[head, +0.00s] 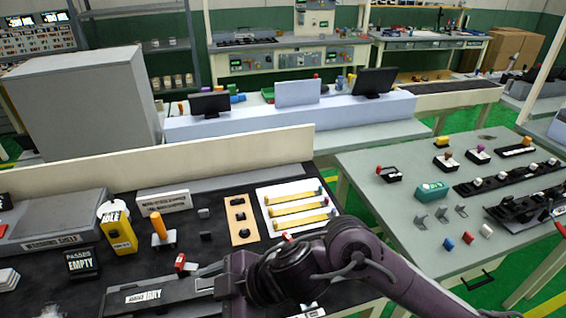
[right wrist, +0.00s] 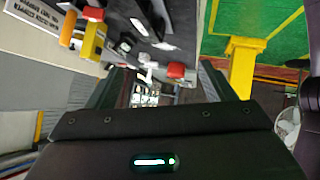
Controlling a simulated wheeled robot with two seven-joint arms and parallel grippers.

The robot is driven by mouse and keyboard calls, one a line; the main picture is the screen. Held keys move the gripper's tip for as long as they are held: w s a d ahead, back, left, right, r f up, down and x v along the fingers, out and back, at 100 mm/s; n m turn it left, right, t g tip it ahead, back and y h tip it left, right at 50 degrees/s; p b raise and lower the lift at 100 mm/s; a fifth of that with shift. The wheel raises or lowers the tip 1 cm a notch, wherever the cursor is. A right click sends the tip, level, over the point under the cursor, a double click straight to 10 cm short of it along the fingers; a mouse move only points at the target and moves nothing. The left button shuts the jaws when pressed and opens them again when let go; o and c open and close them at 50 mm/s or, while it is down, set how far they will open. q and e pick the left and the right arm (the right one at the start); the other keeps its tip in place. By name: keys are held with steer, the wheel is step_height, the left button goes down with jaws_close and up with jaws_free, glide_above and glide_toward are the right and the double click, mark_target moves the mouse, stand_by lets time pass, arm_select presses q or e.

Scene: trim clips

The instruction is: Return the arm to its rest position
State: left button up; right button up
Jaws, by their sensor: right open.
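My right arm comes in from the lower right in the head view, bent over the near edge of the dark work table (head: 120,215). Its gripper (head: 205,277) points left, low in the picture. In the right wrist view the two dark fingers of this gripper (right wrist: 160,85) stand apart with nothing held between them. Beyond them show a small red block (right wrist: 175,70) and a yellow holder (right wrist: 93,40). My left gripper is in neither view.
A yellow holder (head: 118,232), an orange-handled piece (head: 161,228), a wooden block with holes (head: 241,220) and a white tray with yellow strips (head: 270,195) stand on the table. A grey labelled bar (head: 150,295) lies near the gripper. A second table (head: 400,225) with small parts is right.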

steer(key=w+d+r+m+t, duration=0.1)
steer(key=w+r+m+t, duration=0.2)
steer(key=w+m+t, duration=0.2)
steer(key=w+d+f+m+t+h, duration=0.1)
steer(key=d+f+m+t+h, duration=0.1)
steer(key=d+m, duration=0.35)
steer(key=w+d+f+m+t+h, duration=0.1)
steer(key=w+d+f+m+h, duration=0.15)
steer(key=d, duration=0.55)
steer(key=s+d+f+m+g+h, duration=0.3)
steer(key=s+d+f, duration=0.2)
steer(key=s+d, duration=0.3)
steer(key=s+d+f+m+g+h, duration=0.3)
steer(key=s+d+f, duration=0.2)
steer(key=d, duration=0.4)
step_height(320, 180, down, 28)
steer(key=s, duration=0.1)
steer(key=s+d+f+g, duration=0.1)
steer(key=s+d+f, duration=0.1)
steer(key=s+f, duration=0.8)
steer(key=s+d+f+g, duration=0.1)
steer(key=s+f, duration=0.9)
steer(key=shift+s+d+f+n, duration=0.3)
steer(key=shift+s+d+n, duration=0.05)
steer(key=shift+d+n, duration=0.05)
